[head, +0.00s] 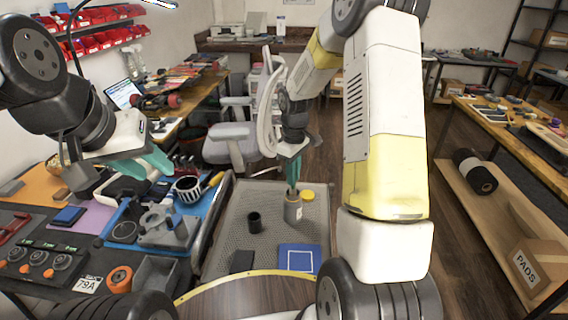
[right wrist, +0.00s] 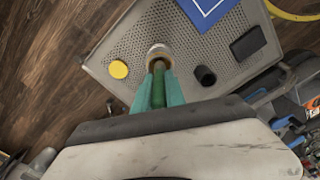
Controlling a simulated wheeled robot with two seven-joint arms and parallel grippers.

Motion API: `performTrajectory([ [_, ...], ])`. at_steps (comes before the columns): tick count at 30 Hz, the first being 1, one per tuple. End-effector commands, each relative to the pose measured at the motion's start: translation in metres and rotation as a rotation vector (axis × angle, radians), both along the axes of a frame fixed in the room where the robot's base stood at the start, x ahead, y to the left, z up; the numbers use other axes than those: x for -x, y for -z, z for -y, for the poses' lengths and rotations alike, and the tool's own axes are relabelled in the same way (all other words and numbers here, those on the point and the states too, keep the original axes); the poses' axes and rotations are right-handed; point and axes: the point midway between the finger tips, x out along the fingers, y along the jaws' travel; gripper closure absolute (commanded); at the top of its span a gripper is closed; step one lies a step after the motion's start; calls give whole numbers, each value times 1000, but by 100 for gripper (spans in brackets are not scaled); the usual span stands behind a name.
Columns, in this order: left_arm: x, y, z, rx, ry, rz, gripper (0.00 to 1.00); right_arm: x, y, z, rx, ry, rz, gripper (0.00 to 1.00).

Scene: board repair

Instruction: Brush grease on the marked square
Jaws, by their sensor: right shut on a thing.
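My right gripper (head: 293,160) is shut on a green brush handle (right wrist: 158,88), pointing down over the grey cart. The handle's lower end reaches the mouth of an open grey jar (head: 293,210), which also shows in the right wrist view (right wrist: 157,52). The bristles are hidden. A blue plate (head: 286,265) with a white outlined square lies on the cart nearer to me, apart from the brush; it is partly in the right wrist view (right wrist: 196,12). My left gripper (head: 150,162) hangs above the left workbench; I cannot tell how far its teal fingers are apart.
A yellow lid (head: 308,195) lies beside the jar. A black cup (head: 254,222) and a dark block (head: 242,261) stand on the perforated cart top (head: 236,207). The left bench holds a blue tray with parts and a striped cup (head: 188,189). The cart between jar and plate is clear.

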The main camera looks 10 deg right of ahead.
Motion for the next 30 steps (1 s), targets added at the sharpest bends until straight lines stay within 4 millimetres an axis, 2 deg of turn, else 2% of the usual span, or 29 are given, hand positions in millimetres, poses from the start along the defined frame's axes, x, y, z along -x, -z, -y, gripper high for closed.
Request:
performTrajectory([
  [30,0,0,0,0,0,0,64,0,7,0,0,0,0,100],
])
